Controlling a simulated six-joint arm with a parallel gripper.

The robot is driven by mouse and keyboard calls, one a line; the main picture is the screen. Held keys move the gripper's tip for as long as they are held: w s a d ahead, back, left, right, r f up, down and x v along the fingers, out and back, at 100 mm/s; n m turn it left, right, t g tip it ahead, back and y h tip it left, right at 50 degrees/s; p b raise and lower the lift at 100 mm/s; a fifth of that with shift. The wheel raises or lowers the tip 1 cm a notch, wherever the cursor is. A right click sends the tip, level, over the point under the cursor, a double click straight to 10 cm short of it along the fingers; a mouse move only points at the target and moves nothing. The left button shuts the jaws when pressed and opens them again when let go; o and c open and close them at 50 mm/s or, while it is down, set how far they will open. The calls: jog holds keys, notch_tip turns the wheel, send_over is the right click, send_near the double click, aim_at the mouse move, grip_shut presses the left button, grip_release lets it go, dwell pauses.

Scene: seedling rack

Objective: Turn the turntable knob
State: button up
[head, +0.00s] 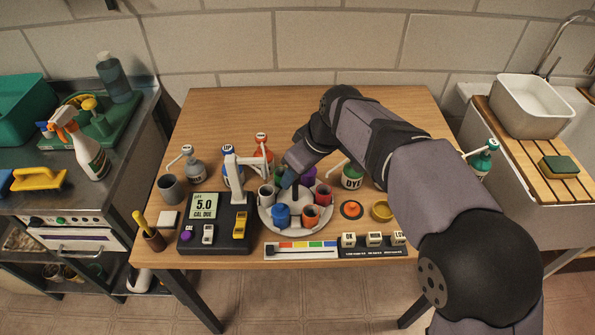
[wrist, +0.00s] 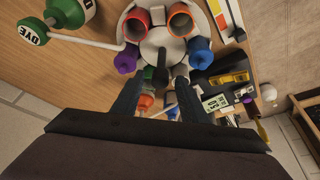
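The white round turntable (head: 296,223) stands mid-table in the head view, with several coloured cups around its rim. My arm hides part of it there. In the wrist view the turntable (wrist: 163,38) fills the top middle, and a dark upright knob (wrist: 158,74) shows near its centre. My gripper (wrist: 158,76) is open, its two dark fingers spread on either side of the knob. A gap shows on both sides, though I cannot tell the height difference. In the head view my gripper (head: 289,180) reaches down over the turntable's middle.
A black pH meter (head: 215,222) stands close left of the turntable. A green DYE bottle (head: 352,174) is close right, with an orange-topped disc (head: 351,209) and a yellow dish (head: 382,211). A colour strip (head: 301,250) and labelled blocks (head: 374,240) line the front edge.

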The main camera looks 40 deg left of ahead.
jog(key=b+v, duration=0.1)
jog(key=v, duration=0.6)
jog(key=shift+r, duration=0.15)
jog(key=shift+d, duration=0.1)
dwell(0.4)
jog(key=w+d+f+m+h+p, duration=0.1)
jog(key=w+d+f+m, duration=0.15)
jog(key=d, duration=0.65)
jog(key=w+d+f+m+t+h+p, duration=0.1)
jog(key=w+d+m, duration=0.25)
jog(key=d, duration=0.65)
jog(key=w+d+f+m+h+p, duration=0.1)
jog(key=w+d+m, duration=0.25)
jog(key=d, duration=0.55)
jog(key=s+d+f+m+p, duration=0.1)
jog(key=s+d+f+m, duration=0.1)
jog(key=s+d, duration=0.2)
jog(key=s+d+f+m+h+p, duration=0.1)
jog(key=s+d+f+m, duration=0.1)
jog(key=s+d, duration=0.3)
jog(key=s+d+f+m+g, duration=0.1)
jog(key=s+d+m, duration=0.3)
jog(key=d, duration=0.7)
jog(key=shift+s+d+f+p, duration=0.2)
jog(key=shift+s+f+p, duration=0.15)
jog(key=shift+f, duration=0.35)
